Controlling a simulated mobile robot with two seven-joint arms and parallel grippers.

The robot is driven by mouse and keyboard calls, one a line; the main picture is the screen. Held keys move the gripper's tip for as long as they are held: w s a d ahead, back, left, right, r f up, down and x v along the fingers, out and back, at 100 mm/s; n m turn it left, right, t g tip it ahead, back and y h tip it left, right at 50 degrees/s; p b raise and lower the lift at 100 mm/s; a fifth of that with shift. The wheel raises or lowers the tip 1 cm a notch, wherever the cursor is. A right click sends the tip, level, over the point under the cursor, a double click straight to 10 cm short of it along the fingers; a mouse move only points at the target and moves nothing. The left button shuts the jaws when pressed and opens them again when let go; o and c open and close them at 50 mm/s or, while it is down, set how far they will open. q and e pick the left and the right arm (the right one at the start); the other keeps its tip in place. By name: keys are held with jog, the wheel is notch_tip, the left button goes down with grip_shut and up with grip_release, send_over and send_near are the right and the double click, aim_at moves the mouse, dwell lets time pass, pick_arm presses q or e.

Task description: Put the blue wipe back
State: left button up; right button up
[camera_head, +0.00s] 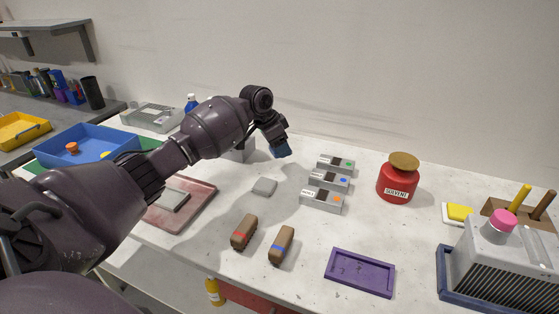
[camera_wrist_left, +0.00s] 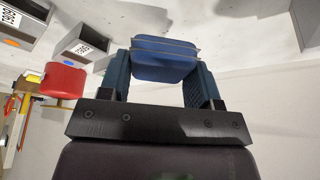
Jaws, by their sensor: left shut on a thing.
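The blue wipe (camera_wrist_left: 164,62) is a flat dark blue pad with rounded corners, pinched between the two fingers of my left gripper (camera_wrist_left: 160,82) in the wrist view. In the head view my left gripper (camera_head: 280,148) is above the back middle of the white table, left of three small grey boxes. The grey box with a blue dot (camera_head: 329,181) is the middle one, between the box with a green dot (camera_head: 336,164) and the box with an orange dot (camera_head: 322,201). My right gripper is not in view.
A red solvent pot (camera_head: 397,183) stands right of the boxes. A grey ribbed machine (camera_head: 505,262) stands at right. A blue bin (camera_head: 90,145) is at left.

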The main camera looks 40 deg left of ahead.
aim_at(279, 169)
pick_arm(q)
notch_tip(279, 169, down, 4)
jog(key=shift+f+b, duration=0.25)
jog(key=shift+b, duration=0.15)
jog(key=shift+f, duration=0.45)
jog(key=shift+r, duration=0.1)
jog(key=o, duration=1)
jog(key=shift+c, duration=0.2)
